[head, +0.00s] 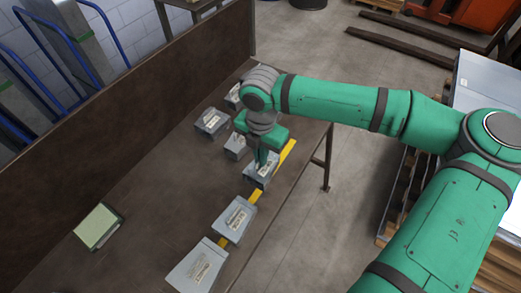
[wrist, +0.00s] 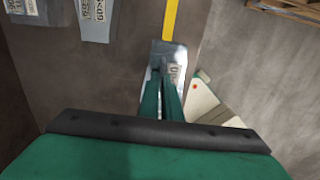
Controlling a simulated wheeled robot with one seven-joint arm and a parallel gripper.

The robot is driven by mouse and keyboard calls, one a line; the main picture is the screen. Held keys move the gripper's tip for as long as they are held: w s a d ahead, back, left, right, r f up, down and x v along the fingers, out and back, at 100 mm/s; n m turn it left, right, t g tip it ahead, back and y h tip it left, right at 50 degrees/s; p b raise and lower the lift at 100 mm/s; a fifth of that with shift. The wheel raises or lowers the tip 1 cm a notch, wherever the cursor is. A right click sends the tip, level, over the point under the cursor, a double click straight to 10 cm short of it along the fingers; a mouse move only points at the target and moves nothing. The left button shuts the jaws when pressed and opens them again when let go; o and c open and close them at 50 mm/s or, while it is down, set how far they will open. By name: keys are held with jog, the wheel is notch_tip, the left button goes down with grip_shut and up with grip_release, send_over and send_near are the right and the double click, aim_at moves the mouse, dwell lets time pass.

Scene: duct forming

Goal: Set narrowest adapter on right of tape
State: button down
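Several grey sheet-metal adapters with white labels are on the brown table. My gripper (head: 262,163) points down at one adapter (head: 260,174) that sits on the yellow tape line. In the wrist view my fingers (wrist: 162,88) are close together over this adapter (wrist: 166,50) and hide part of it; whether they clasp it is unclear. The yellow tape (head: 287,153) runs out from its far side. A small, narrow adapter (head: 235,147) stands left of the tape, beside a wider one (head: 211,122). Another (head: 233,96) is partly hidden behind my arm. The labels are too small to read.
Two more adapters (head: 233,221) (head: 197,267) sit on the tape line toward the near end. A green-topped block (head: 98,227) lies at the left. The table's right edge (head: 281,205) runs close to the tape. A tall brown panel (head: 130,120) borders the left side.

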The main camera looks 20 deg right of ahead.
jog(key=shift+s+f, duration=0.1)
jog(key=shift+f, duration=3.9)
jog(key=c, duration=1.9)
grip_release()
jog(key=shift+r, duration=0.25)
notch_tip(320, 180, up, 10)
jog(key=shift+r, duration=0.2)
jog(key=shift+a, duration=0.1)
